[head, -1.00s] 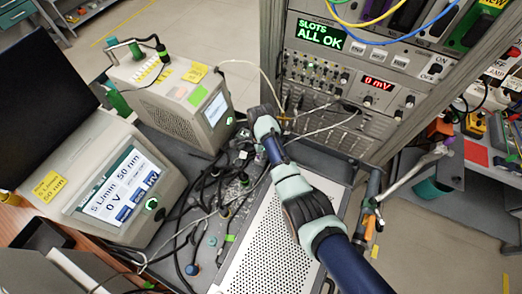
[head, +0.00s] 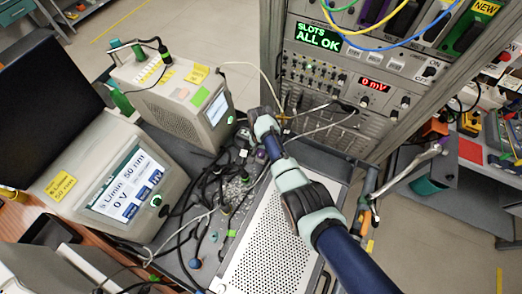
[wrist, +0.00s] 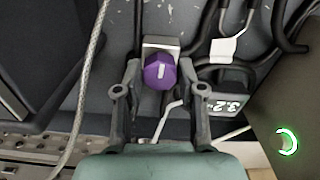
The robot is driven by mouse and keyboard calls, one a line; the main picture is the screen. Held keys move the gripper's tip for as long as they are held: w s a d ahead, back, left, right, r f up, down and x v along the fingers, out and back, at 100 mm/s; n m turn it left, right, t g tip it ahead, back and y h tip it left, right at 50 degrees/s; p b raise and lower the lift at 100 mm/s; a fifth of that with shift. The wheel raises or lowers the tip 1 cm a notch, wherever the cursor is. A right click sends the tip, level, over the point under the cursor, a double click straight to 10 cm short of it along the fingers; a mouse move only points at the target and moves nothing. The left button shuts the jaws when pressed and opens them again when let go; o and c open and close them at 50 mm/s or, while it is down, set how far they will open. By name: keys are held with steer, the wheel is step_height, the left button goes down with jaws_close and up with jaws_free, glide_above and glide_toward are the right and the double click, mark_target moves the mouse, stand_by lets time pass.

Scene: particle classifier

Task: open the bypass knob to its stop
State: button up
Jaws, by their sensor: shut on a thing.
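The bypass knob is a purple faceted knob (wrist: 160,74) with a short white pointer mark, set on a small grey metal block. In the wrist view its pointer stands nearly upright in the picture. My gripper (wrist: 160,82) is around it, one dark finger on each side, shut on the knob. In the head view my gripper (head: 244,152) reaches down among cables behind the perforated box; the knob is mostly hidden there.
A small display reading about 3.2 (wrist: 231,104) lies right of the knob. Black hoses and a braided cable (wrist: 88,85) run close by. In the head view, a perforated box (head: 262,240), two bench instruments (head: 120,190) and a rack (head: 350,75) surround my arm.

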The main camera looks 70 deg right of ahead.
steer(key=n, duration=0.4)
steer(key=shift+r+n, duration=0.1)
steer(key=shift+n, duration=0.3)
steer(key=n, duration=0.4)
steer(key=shift+p, duration=0.4)
steer(key=n, duration=0.5)
steer(key=shift+n, duration=1.9)
steer(key=o, duration=1.1)
steer(key=shift+o, duration=0.2)
